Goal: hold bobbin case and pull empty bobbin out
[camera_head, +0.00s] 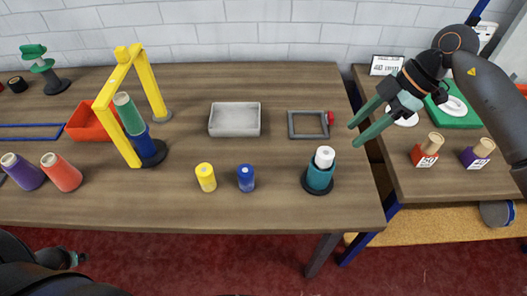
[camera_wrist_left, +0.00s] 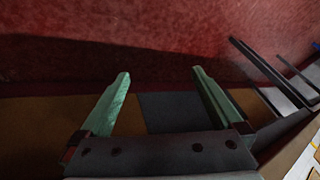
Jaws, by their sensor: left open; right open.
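A teal bobbin case (camera_head: 318,180) stands upright on a dark round base near the table's front right. A white bobbin (camera_head: 324,157) sits in its top, with its upper part showing. My right gripper (camera_head: 355,135) is open and empty, above and to the right of the case, apart from it. My left gripper (camera_wrist_left: 161,73) is open and empty in the left wrist view, over the red floor. In the head view my left arm is low at the left front, away from the case.
A yellow spool (camera_head: 205,177) and a blue spool (camera_head: 246,178) stand left of the case. Behind are a grey tray (camera_head: 235,134) and a dark square frame (camera_head: 291,126). A yellow arch (camera_head: 159,95) stands at left. A side table (camera_head: 400,184) is at right.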

